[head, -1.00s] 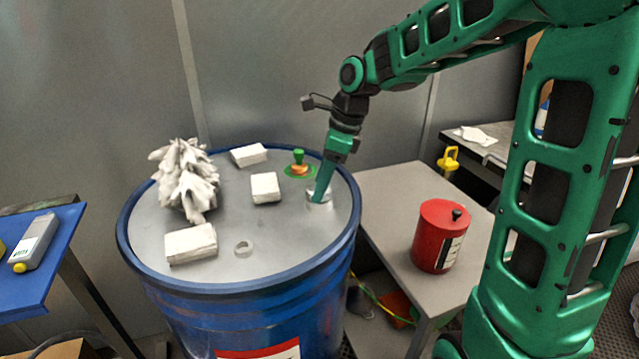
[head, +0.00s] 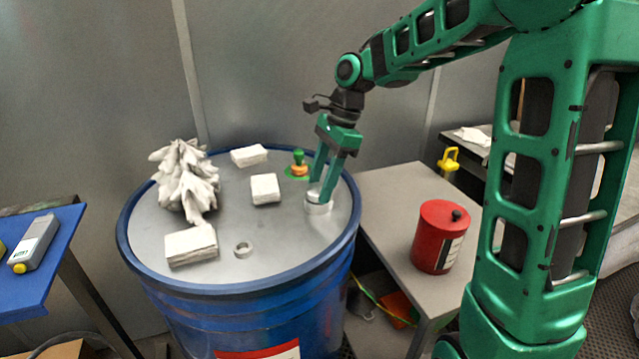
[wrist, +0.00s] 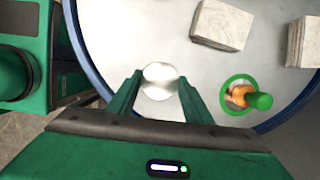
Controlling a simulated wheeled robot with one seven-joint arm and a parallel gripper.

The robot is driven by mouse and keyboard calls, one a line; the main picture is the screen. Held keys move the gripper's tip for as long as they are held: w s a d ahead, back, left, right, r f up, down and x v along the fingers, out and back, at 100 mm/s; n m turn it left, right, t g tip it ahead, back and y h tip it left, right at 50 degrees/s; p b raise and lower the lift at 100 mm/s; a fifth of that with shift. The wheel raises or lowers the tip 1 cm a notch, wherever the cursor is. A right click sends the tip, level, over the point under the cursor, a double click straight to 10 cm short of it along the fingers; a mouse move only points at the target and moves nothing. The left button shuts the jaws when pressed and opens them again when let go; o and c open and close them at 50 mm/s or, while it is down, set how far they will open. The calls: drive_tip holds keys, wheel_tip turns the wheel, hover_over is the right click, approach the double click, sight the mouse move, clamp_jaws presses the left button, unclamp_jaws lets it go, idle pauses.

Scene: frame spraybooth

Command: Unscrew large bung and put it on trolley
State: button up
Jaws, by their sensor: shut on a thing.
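The large bung (head: 313,197) is a pale metal plug at the right side of the blue drum's lid (head: 280,222). It shows as a bright round piece in the wrist view (wrist: 160,72). My gripper (head: 321,193) points down over it, with one finger on each side, shut on the bung. The bung sits at its ring-like opening; I cannot tell how far its thread is out. No trolley is clearly identifiable; a grey table (head: 395,190) stands right of the drum and a blue-topped stand (head: 40,262) at the left.
The lid also holds a pile of grey-white gloves or rags (head: 185,185), several pale blocks (head: 265,188), a small ring (head: 243,249) and a green-and-orange fitting (head: 299,165). A red can (head: 440,237) stands on the grey table, whose back part is clear.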

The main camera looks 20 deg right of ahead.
drive_tip(key=n+g, duration=0.1)
drive_tip(key=n, duration=0.3)
drive_tip(key=shift+w, duration=0.2)
drive_tip(key=n+g+h, duration=0.1)
drive_tip(key=n, duration=0.4)
idle(0.3)
drive_tip(key=o, duration=0.7)
